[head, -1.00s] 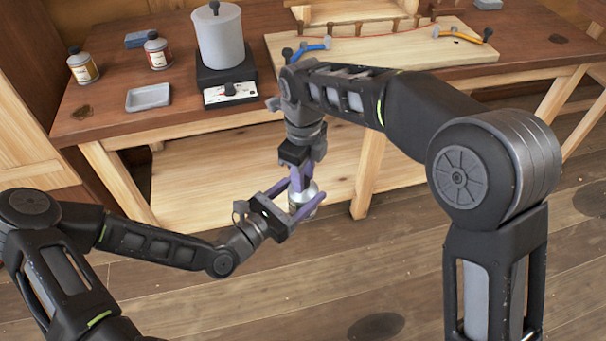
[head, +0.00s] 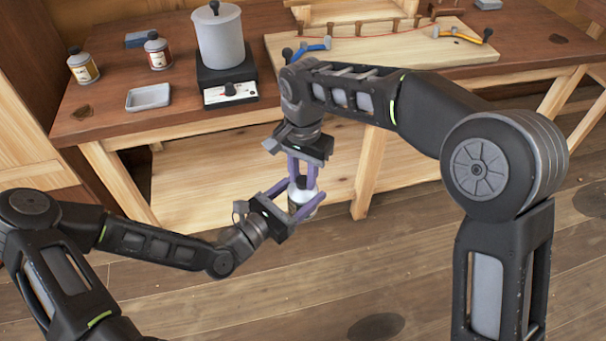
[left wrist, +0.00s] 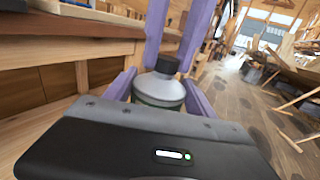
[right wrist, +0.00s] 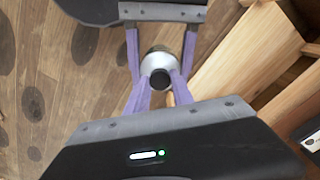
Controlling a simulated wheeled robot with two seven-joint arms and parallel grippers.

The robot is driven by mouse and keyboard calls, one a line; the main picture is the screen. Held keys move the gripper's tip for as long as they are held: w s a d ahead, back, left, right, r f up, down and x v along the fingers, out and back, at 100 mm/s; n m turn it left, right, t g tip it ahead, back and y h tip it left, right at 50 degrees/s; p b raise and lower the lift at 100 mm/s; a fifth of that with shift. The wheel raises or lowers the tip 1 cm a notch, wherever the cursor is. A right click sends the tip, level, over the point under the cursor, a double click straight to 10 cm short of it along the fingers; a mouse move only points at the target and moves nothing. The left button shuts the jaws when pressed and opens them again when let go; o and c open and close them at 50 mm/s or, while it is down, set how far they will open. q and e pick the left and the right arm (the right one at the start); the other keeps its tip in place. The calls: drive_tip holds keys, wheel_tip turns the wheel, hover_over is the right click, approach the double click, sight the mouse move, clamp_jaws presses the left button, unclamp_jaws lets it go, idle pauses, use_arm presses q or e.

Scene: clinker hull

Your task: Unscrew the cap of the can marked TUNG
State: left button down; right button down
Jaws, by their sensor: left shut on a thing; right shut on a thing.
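A small silvery can (head: 304,200) with a dark cap (left wrist: 166,64) is held upright in the air in front of the bench. Its label is mostly hidden and I cannot read a name on it. My left gripper (head: 297,200) is shut around the can body, which also shows in the left wrist view (left wrist: 160,88). My right gripper (head: 303,180) comes down from above and is shut on the cap. In the right wrist view the cap (right wrist: 160,79) sits between the purple fingers, on top of the can (right wrist: 157,58).
The wooden bench (head: 180,115) stands behind the grippers. On it are two small capped cans (head: 83,66) (head: 158,51), a grey tray (head: 148,97), and a white pot (head: 219,40) on a scale (head: 229,88). A lower shelf (head: 230,170) lies behind the held can.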

drive_tip(key=n, duration=0.5)
drive_tip(key=shift+n, duration=0.4)
drive_tip(key=n, duration=1.3)
drive_tip(key=shift+n, duration=0.3)
drive_tip(key=n, duration=1.3)
drive_tip(key=shift+r, duration=0.1)
drive_tip(key=n, duration=0.3)
